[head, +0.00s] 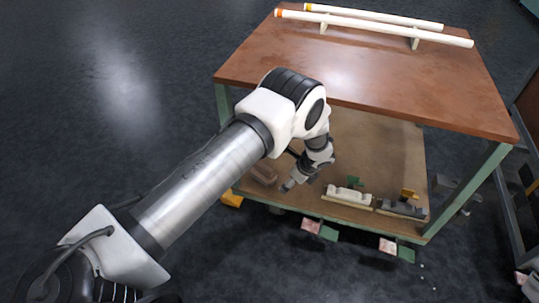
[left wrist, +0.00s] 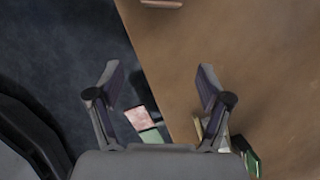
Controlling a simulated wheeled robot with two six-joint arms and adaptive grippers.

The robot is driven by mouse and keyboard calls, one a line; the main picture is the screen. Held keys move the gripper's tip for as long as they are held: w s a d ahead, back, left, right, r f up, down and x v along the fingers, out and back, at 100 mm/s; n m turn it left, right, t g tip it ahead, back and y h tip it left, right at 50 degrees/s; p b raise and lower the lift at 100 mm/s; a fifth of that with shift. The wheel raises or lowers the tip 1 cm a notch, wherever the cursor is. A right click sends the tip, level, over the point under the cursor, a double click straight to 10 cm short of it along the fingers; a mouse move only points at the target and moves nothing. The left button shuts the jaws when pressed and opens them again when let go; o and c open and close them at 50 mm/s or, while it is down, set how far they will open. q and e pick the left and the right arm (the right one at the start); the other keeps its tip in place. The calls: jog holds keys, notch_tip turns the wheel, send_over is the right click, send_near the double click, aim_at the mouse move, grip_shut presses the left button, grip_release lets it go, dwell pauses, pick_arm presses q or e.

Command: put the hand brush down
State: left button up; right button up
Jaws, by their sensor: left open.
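My left gripper (head: 287,187) is over the front edge of the table's lower shelf (head: 375,150). In the left wrist view its two fingers (left wrist: 158,88) are spread wide with nothing between them. A brown, block-like thing (head: 263,173), which may be the hand brush, lies on the shelf just left of the gripper, apart from it. A brownish piece at the top edge of the left wrist view (left wrist: 162,3) may be the same thing; it is cut off there. No bristles can be made out. My right gripper is not in view.
A white piece (head: 347,195) and a dark piece (head: 400,208) lie along the shelf's front right. Pink (head: 310,225) and green (head: 328,233) blocks show below the front edge. Two white tubes (head: 375,27) rest on supports on the tabletop (head: 370,85). The shelf's middle is clear.

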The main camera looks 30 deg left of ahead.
pick_arm(q)
jog(key=s+d+f+n+g+h, duration=0.1)
jog(key=s+f+n+h, duration=0.15)
jog(key=s, duration=0.45)
jog(key=s+d+f+n+g+h, duration=0.1)
jog(key=s+f+n, duration=0.2)
jog(key=s, duration=0.4)
jog(key=s+r+n, duration=0.2)
jog(key=s+n, duration=0.5)
jog(key=s, duration=0.3)
jog(key=s+r+n+t+h, duration=0.1)
jog(key=s+r+n, duration=0.1)
jog(key=s+n, duration=0.6)
jog(key=s, duration=0.3)
jog(key=shift+s+a+r, duration=0.3)
jog(key=shift+r, duration=0.1)
